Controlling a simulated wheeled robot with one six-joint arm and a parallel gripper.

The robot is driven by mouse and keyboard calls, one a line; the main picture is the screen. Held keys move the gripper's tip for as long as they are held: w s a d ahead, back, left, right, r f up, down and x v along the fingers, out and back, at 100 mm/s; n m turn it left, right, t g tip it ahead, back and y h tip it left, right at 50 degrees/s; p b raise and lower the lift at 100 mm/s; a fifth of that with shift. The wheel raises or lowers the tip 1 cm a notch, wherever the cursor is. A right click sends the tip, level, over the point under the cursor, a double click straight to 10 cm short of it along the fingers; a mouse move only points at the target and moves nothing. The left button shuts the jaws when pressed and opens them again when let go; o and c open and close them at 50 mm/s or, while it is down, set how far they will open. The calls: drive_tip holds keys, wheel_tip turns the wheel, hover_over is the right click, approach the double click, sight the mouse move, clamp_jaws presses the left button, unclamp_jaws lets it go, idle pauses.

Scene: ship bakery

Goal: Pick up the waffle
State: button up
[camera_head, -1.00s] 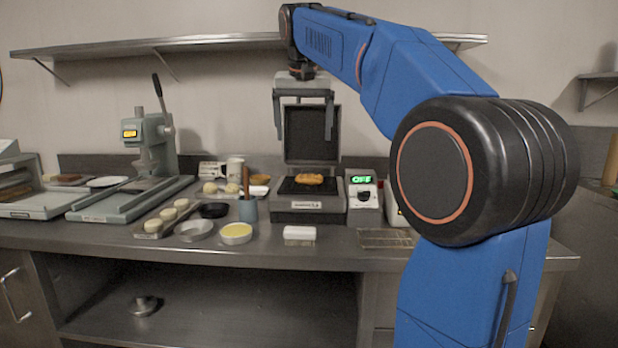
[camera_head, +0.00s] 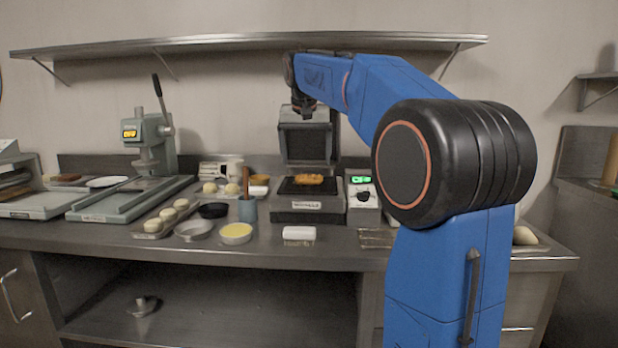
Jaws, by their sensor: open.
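The golden-brown waffle (camera_head: 309,180) lies on the dark lower plate of the open waffle iron (camera_head: 306,205), at the middle of the counter. The iron's dark lid stands upright behind it. My gripper (camera_head: 307,158) hangs pointing down in front of the lid, above the waffle and apart from it. Its jaws are open with nothing between them. The fingers blend with the lid, so their exact tips are hard to make out.
A control box with a green display (camera_head: 362,189) stands right of the iron. A wall shelf (camera_head: 200,43) runs behind my arm.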

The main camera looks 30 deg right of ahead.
sight(309, 176)
drive_tip(key=shift+d+x, duration=0.15)
drive_tip(key=shift+x, duration=1.35)
drive_tip(key=shift+d+x, duration=0.15)
drive_tip(key=shift+x, duration=1.4)
drive_tip(key=shift+s, duration=0.2)
drive_tip(key=shift+c, duration=0.5)
drive_tip(key=c, duration=1.1)
